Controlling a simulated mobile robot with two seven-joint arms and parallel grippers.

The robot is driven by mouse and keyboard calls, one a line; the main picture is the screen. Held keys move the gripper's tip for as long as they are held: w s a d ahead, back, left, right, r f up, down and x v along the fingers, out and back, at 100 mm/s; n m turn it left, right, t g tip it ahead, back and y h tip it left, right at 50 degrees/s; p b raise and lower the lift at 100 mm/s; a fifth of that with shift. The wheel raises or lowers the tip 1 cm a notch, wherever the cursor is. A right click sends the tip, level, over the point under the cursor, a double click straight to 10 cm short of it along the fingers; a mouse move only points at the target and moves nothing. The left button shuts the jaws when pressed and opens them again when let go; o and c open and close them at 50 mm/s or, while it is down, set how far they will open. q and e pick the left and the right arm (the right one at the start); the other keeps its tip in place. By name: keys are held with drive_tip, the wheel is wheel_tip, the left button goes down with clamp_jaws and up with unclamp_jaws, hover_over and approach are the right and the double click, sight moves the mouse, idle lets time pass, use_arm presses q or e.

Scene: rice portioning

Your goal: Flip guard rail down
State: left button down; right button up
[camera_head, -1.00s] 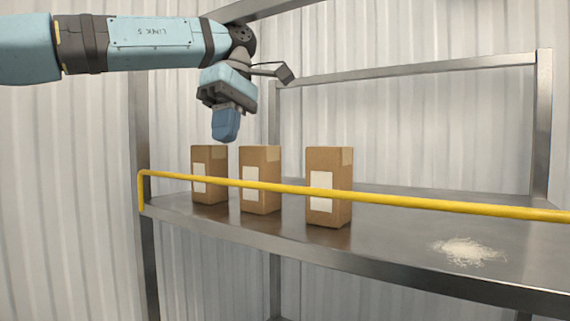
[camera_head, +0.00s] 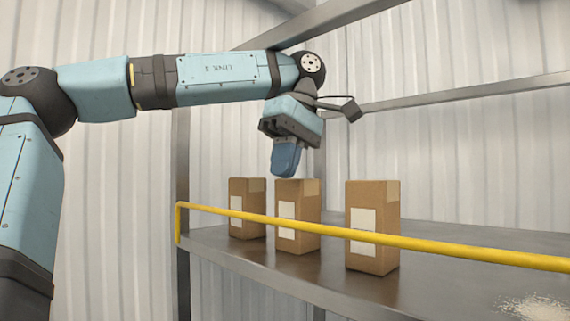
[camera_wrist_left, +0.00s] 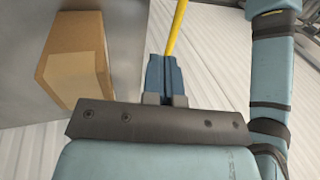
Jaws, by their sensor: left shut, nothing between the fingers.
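The yellow guard rail (camera_head: 330,232) stands raised along the front edge of the metal shelf (camera_head: 240,268). In the head view it passes in front of the boxes. My left gripper (camera_head: 285,172) hangs above the middle box, fingers pointing down, shut and empty. In the left wrist view the shut blue fingers (camera_wrist_left: 165,75) line up with the yellow rail (camera_wrist_left: 177,28) beyond them. I cannot tell the gap between fingertips and rail, but the head view shows them apart. My right gripper is not in view.
Three brown boxes with white labels stand behind the rail: left (camera_head: 256,190), middle (camera_head: 308,200), right (camera_head: 388,215). One box (camera_wrist_left: 85,50) shows close in the left wrist view. Spilled rice (camera_head: 535,308) lies on the shelf at lower right. Metal posts frame the shelf.

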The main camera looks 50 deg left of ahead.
use_arm(q)
drive_tip(key=p+x, duration=0.1)
drive_tip(key=x, duration=0.5)
drive_tip(key=shift+s+a+f, duration=0.1)
drive_tip(key=shift+f, duration=0.1)
drive_tip(key=shift+s, duration=0.1)
